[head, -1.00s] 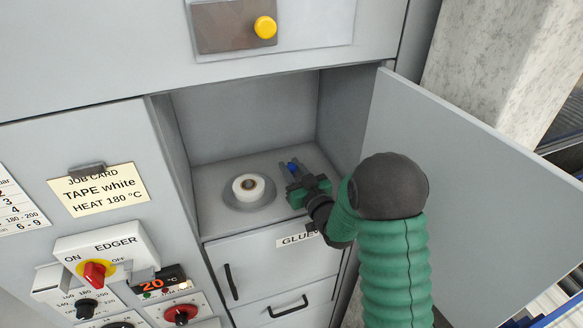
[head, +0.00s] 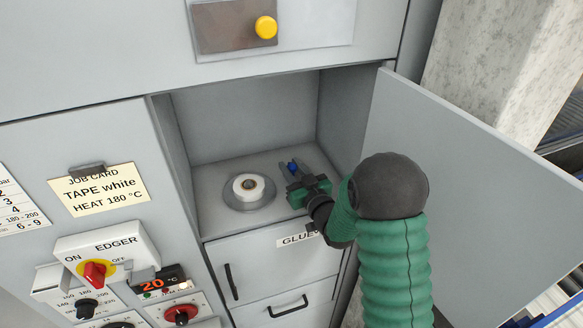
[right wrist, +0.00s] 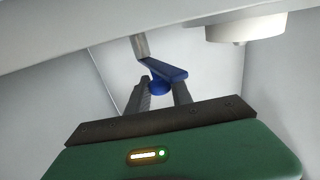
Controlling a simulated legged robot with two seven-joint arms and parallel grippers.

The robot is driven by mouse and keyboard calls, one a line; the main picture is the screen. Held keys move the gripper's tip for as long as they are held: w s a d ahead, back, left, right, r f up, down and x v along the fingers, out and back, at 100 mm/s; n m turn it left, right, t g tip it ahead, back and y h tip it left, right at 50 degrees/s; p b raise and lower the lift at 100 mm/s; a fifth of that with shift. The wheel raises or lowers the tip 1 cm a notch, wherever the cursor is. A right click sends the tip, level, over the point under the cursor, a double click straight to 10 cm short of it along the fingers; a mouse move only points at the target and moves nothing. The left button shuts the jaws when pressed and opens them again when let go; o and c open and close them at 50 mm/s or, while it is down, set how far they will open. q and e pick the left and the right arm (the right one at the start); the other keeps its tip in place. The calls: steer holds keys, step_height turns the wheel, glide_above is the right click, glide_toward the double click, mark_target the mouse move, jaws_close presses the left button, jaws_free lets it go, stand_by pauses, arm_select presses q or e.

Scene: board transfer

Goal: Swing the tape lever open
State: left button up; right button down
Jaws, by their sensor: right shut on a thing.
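The tape lever (right wrist: 165,70) is a blue bar with a round blue knob, joined to a grey post in the right wrist view. In the head view only a small blue part of the lever (head: 292,166) shows between the fingers. My right gripper (head: 291,171) is inside the open compartment, its dark fingers closed around the blue knob; it also fills the lower right wrist view (right wrist: 164,95). A white tape roll (head: 248,187) lies on a grey round plate (head: 240,205) left of the gripper. My left gripper is out of view.
The compartment door (head: 470,190) stands open to the right of my arm. The compartment's left wall (head: 172,160) and right wall bound the space. Below is a drawer labelled GLUE (head: 280,270). A job card (head: 98,190) reads TAPE white, HEAT 180 °C.

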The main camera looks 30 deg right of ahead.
steer(key=shift+s+d+n+y+b, duration=0.1)
steer(key=shift+d+n+y+b, duration=0.3)
steer(key=shift+n+y+b, duration=0.5)
steer(key=shift+d+r+y, duration=0.1)
steer(key=shift+y, duration=0.7)
steer(key=c, duration=1.5)
jaws_free()
steer(key=o, duration=0.3)
steer(key=shift+o, duration=0.2)
steer(key=shift+s, duration=0.1)
